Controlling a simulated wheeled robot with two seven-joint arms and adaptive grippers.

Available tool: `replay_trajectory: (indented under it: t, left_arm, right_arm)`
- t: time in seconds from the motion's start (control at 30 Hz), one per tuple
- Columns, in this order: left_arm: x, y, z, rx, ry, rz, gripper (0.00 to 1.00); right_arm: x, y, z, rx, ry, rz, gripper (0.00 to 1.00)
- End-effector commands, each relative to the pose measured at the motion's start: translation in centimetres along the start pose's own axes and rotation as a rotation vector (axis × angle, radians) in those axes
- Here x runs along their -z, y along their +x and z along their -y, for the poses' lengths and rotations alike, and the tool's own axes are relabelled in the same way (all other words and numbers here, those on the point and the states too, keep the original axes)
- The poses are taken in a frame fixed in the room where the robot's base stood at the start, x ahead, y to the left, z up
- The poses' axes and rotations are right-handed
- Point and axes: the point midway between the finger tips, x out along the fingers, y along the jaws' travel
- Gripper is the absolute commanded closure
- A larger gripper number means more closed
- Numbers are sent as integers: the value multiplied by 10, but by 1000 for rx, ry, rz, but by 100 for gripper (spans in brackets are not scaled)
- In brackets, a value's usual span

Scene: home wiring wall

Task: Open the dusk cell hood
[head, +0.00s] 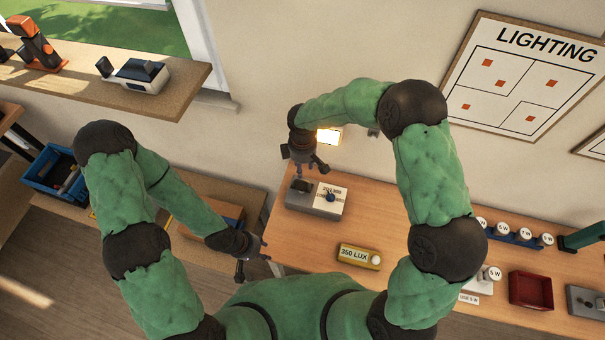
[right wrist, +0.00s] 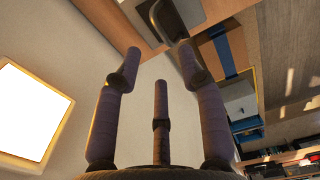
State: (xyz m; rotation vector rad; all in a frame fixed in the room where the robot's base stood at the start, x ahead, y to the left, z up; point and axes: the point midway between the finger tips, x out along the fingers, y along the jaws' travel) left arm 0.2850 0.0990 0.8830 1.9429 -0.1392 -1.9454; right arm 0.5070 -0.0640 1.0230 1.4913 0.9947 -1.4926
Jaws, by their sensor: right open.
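A grey box (head: 313,204) with a white printed label and a small blue knob (head: 331,197) sits on the left end of the wooden table. A dark piece (head: 302,186) at its back left may be the dusk cell hood; I cannot tell whether it is raised. My right gripper (head: 307,165) is above and just behind this box, pointing down, open. In the right wrist view its three fingers (right wrist: 160,85) are spread with nothing between them. My left gripper (head: 250,262) is low, off the table's left edge, with no object visible in it; its opening is unclear.
A lit panel (head: 328,137) glows on the wall beside my right wrist and shows large in the right wrist view (right wrist: 30,112). A 350 LUX unit (head: 359,257) lies on the table in front. A red tray (head: 531,290) and round-topped items stand right.

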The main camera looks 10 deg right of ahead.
Motion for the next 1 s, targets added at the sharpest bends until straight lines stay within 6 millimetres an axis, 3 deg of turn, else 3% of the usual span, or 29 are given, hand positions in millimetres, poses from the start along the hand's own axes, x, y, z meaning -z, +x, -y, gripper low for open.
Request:
replay_trajectory:
  t: [0.2, 0.4, 0.83, 1.0]
  left_arm:
    - [0, 1, 0, 0, 0, -1, 60]
    - [1, 1, 0, 0, 0, -1, 60]
    - [1, 1, 0, 0, 0, -1, 60]
    - [1, 1, 0, 0, 0, -1, 60]
  right_arm:
    - [0, 41, 1, 4, 0, 0, 60]
    - [0, 64, 0, 1, 1, -2, 60]
    - [0, 73, 0, 1, 0, -2, 60]
    - [0, 73, 0, 1, -1, -2, 100]
